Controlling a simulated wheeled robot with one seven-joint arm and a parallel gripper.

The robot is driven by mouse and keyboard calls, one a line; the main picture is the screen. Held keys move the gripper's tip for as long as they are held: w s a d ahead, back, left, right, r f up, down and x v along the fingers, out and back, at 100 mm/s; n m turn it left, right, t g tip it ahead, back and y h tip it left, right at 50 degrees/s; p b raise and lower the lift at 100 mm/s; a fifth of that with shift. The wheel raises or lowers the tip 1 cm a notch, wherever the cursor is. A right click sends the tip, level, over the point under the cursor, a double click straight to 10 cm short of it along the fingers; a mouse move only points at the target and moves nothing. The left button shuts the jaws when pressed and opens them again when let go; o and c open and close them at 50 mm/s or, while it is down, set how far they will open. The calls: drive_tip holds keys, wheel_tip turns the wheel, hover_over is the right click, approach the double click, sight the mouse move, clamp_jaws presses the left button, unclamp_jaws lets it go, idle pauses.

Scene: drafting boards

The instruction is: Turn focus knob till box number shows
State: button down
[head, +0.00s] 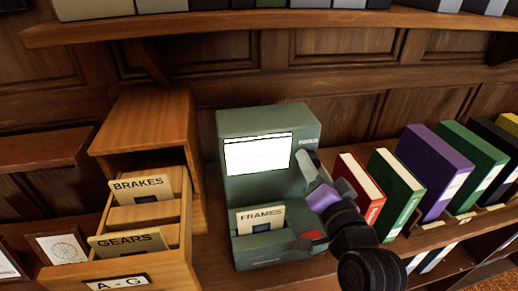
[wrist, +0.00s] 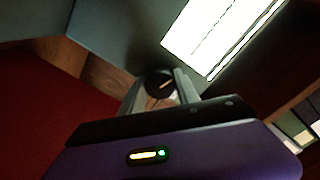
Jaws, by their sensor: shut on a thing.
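A grey-green reader (head: 245,190) stands on the shelf with a lit white screen (head: 256,155). The screen shows a few thin dark lines and no number I can read. It also shows at the upper right of the wrist view (wrist: 222,32). The round black focus knob (wrist: 158,82) has a light pointer mark and sits on the reader's right part. In the head view the knob is hidden by my gripper (head: 308,166). My gripper's fingers stand on both sides of the knob and are shut on it. A FRAMES card (head: 260,219) sits in the reader's front slot.
A wooden drawer (head: 150,265) labelled A-G stands open at left with BRAKES (head: 142,188) and GEARS (head: 128,243) cards. A red book (head: 359,187) and several other books stand close to the right of my arm. An upper shelf (head: 260,24) runs overhead.

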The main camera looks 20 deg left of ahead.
drive_tip(key=shift+r+m+p, duration=0.15)
drive_tip(key=shift+m+p, duration=0.7)
drive_tip(key=shift+m, duration=0.35)
drive_tip(key=shift+f+m, duration=0.2)
drive_tip(key=shift+m, duration=0.2)
drive_tip(key=shift+r+m+p, duration=0.3)
drive_tip(key=shift+m+p, duration=0.5)
drive_tip(key=shift+p, duration=0.4)
drive_tip(key=m+p, duration=0.2)
drive_tip(key=shift+m, duration=0.4)
drive_tip(key=shift+f+m+p, duration=0.35)
drive_tip(key=shift+m+p, duration=0.2)
drive_tip(key=shift+m, duration=0.25)
